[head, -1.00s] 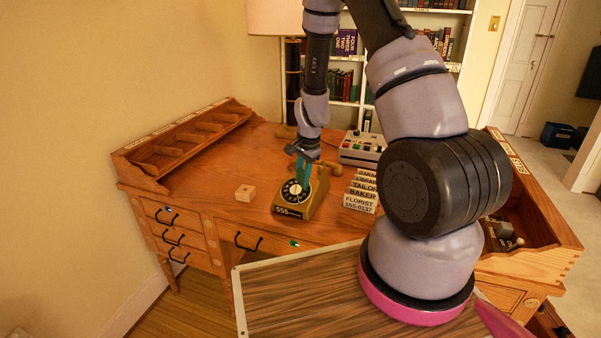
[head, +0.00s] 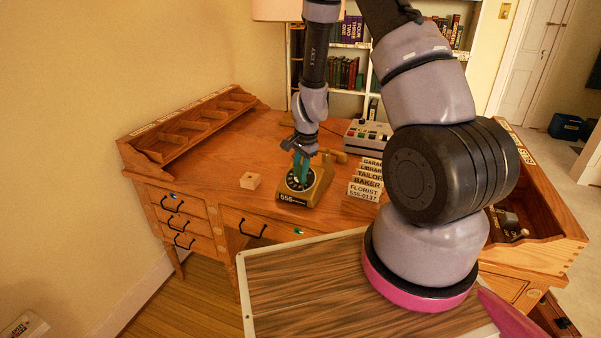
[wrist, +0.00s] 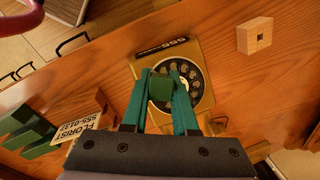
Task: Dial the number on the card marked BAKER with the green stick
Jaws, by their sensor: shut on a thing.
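The old gold rotary telephone (head: 318,192) stands on the desk, its dark dial with pale finger holes facing up. It also shows in the wrist view (wrist: 203,52). My gripper (head: 301,178) points down over the dial, with teal fingers. It is shut on the green stick (wrist: 161,88), whose squarish end shows between the fingers. I cannot tell whether the stick touches the dial or sits in a hole. The BAKER card (head: 367,181) stands in a row of cards right of the telephone. Only its name shows; the FLORIST card (head: 363,190), reading 555-0137, covers its lower part.
A small wooden block (head: 250,181) with a hole lies left of the telephone. A grey box with coloured buttons (head: 366,136) stands behind the cards. Wooden compartment trays (head: 190,125) line the desk's left side.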

